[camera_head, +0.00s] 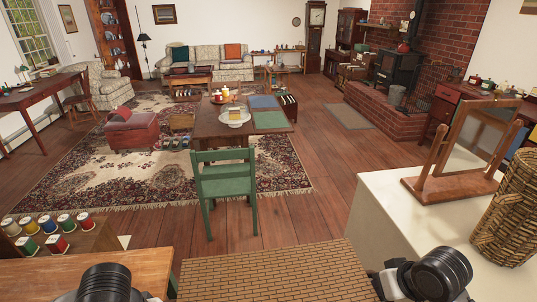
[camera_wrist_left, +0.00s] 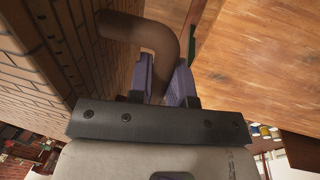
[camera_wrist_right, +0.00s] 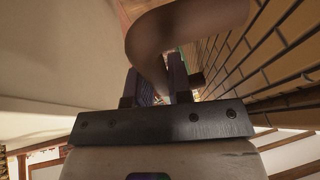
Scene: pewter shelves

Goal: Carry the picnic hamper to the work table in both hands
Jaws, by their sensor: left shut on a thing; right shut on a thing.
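The picnic hamper (camera_head: 275,272), with a tan brick-like weave, is at the bottom middle of the head view, its near part cut off by the frame. My left gripper (camera_wrist_left: 163,84) is shut on its brown curved handle (camera_wrist_left: 140,32) at the left side. My right gripper (camera_wrist_right: 155,85) is shut on the matching handle (camera_wrist_right: 190,28) at the right side. In the head view my right gripper (camera_head: 385,284) shows beside the hamper, its fingers hardly visible. Which table is the work table I cannot tell; a wooden tabletop (camera_head: 50,280) is close at lower left.
A pale counter (camera_head: 375,205) with a wooden stand mirror (camera_head: 468,150) and wicker basket (camera_head: 510,215) is close on the right. A green chair (camera_head: 225,185) stands ahead at a dining table (camera_head: 215,130). Spools (camera_head: 55,245) stand at left. Bare floor (camera_head: 315,215) lies right of the chair.

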